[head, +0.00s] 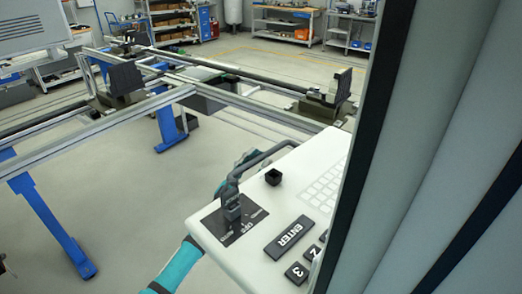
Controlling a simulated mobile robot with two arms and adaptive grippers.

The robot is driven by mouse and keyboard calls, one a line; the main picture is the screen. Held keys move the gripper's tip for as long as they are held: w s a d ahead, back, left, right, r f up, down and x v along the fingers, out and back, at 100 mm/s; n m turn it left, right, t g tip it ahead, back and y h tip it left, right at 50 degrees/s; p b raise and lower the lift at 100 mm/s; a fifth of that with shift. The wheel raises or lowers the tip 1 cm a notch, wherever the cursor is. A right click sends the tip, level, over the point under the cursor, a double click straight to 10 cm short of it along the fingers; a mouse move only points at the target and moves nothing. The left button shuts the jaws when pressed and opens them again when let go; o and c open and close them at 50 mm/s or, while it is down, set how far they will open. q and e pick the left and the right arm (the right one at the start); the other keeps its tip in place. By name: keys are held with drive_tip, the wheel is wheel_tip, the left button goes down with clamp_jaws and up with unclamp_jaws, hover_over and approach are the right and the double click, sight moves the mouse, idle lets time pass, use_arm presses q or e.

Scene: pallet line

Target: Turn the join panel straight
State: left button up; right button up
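The join panel (280,212) is a white control panel at the lower middle and right of the head view. It sits slanted in the picture, with an ENTER key (289,238), number keys, a small black square knob (273,177) and a dark switch on a black label. A dark curved bar (268,156) runs along its far edge. My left arm comes up from the bottom and passes behind the panel. Teal parts of my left gripper (244,163) show beside the bar; its fingers are mostly hidden, so its grip is unclear. My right gripper is out of view.
A large grey upright structure (440,120) fills the right side and covers part of the panel. Behind stands a metal rail frame (100,127) on blue legs. Shelves and a workbench (283,24) line the back. Open floor lies at lower left.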

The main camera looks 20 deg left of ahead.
use_arm(q)
drive_tip(key=shift+w+d+r, duration=0.3)
drive_tip(key=shift+w+r, duration=0.05)
drive_tip(key=shift+r, duration=0.05)
clamp_jaws()
